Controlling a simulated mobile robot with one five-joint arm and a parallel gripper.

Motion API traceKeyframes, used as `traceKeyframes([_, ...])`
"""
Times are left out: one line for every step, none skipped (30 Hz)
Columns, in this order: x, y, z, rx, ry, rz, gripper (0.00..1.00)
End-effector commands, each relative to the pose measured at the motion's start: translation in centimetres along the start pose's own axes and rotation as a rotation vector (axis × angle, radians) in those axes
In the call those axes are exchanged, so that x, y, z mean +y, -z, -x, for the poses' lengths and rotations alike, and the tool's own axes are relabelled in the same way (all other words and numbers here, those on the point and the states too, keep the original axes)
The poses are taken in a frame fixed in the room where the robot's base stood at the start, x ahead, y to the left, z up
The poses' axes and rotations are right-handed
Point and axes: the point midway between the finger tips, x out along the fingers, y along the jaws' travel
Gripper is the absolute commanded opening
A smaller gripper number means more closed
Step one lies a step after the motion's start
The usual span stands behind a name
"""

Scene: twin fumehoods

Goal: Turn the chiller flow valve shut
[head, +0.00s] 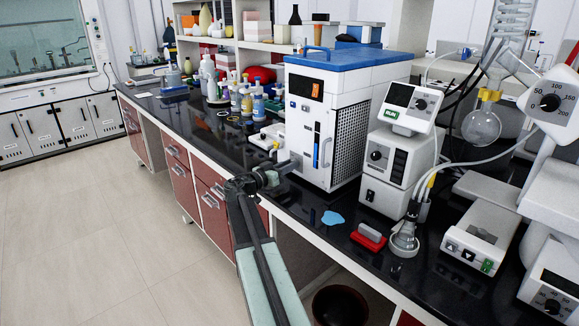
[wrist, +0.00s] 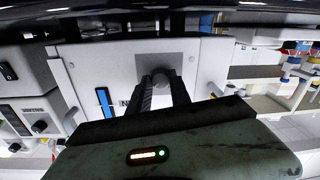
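The chiller (head: 312,110) is a white box with a blue lid and a dark display, standing on the black bench. Its front panel (wrist: 112,62) fills much of the wrist view, with a blue vertical strip. A round grey knob (wrist: 162,74), which looks like the flow valve, sits on a grey square plate. My gripper (head: 288,166) reaches the lower front of the chiller from the left. In the wrist view my gripper (wrist: 161,80) has its two dark fingers parted, one on each side of the knob. I cannot tell whether they press on it.
Several bottles (head: 246,100) stand left of the chiller. The floor (head: 110,230) at the left is clear.

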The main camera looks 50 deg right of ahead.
Motion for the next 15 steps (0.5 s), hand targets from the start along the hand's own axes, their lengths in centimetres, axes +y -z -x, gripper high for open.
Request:
traceKeyframes([-0.01,-0.01,0.01,0.000,0.000,0.000,0.00])
traceKeyframes([-0.01,-0.01,0.00,0.000,0.000,0.000,0.00])
traceKeyframes([0.00,-0.01,0.00,0.000,0.000,0.001,0.00])
traceKeyframes([0.00,-0.01,0.00,0.000,0.000,0.003,0.00])
traceKeyframes([0.00,-0.01,0.00,-0.001,0.000,0.005,0.00])
traceKeyframes([0.00,0.00,-0.01,-0.001,0.000,0.010,0.00])
traceKeyframes([0.00,0.00,-0.01,-0.001,0.000,0.014,0.00])
traceKeyframes([0.01,0.00,-0.01,-0.001,0.001,0.021,0.00])
traceKeyframes([0.01,0.01,-0.01,-0.002,0.001,0.033,0.00])
traceKeyframes([0.01,0.01,-0.02,-0.003,0.001,0.044,0.00])
traceKeyframes([0.01,0.02,-0.02,-0.003,0.001,0.055,0.00])
traceKeyframes([0.02,0.02,-0.02,-0.004,0.001,0.075,0.00])
traceKeyframes([0.02,0.03,-0.03,-0.005,0.001,0.091,0.00])
traceKeyframes([0.02,0.03,-0.03,-0.006,0.001,0.110,0.00])
traceKeyframes([0.02,0.04,-0.03,-0.007,0.001,0.137,0.00])
